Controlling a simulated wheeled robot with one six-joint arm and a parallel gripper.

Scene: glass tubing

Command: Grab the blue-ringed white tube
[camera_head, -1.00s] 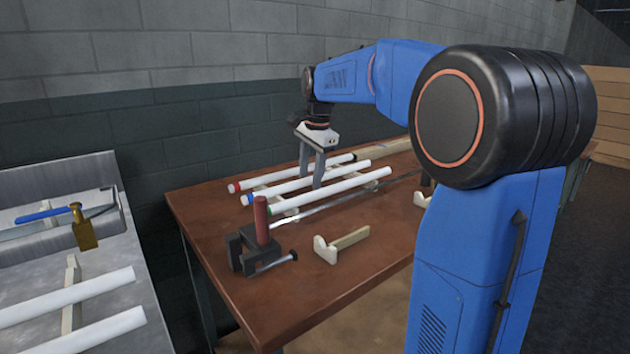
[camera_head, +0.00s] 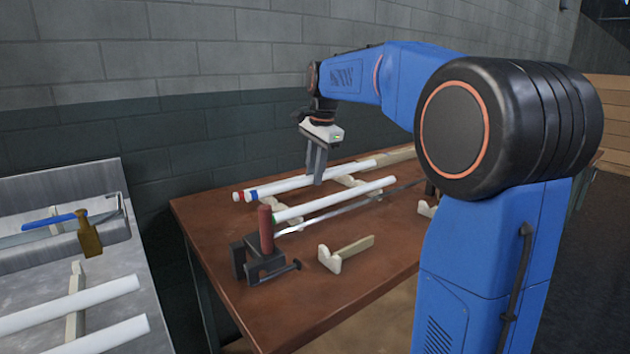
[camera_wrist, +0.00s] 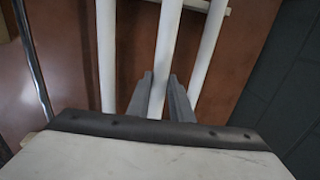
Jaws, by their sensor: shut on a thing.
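The blue-ringed white tube (camera_head: 290,184) is held between the fingers of my gripper (camera_head: 315,180), with its blue ring near the left end. It appears raised slightly above the wooden supports and overlaps the tube behind it in the head view. In the wrist view, the tube (camera_wrist: 166,45) runs between the two grey fingers of my gripper (camera_wrist: 160,90), which are shut on it around its middle.
A green-ringed tube (camera_head: 340,198) lies in front on the supports; another white tube (camera_wrist: 208,55) lies behind, mostly hidden. A red-handled clamp (camera_head: 266,232), a wooden bracket (camera_head: 346,252) and a metal rod share the brown table (camera_head: 225,250). A metal bench is at left.

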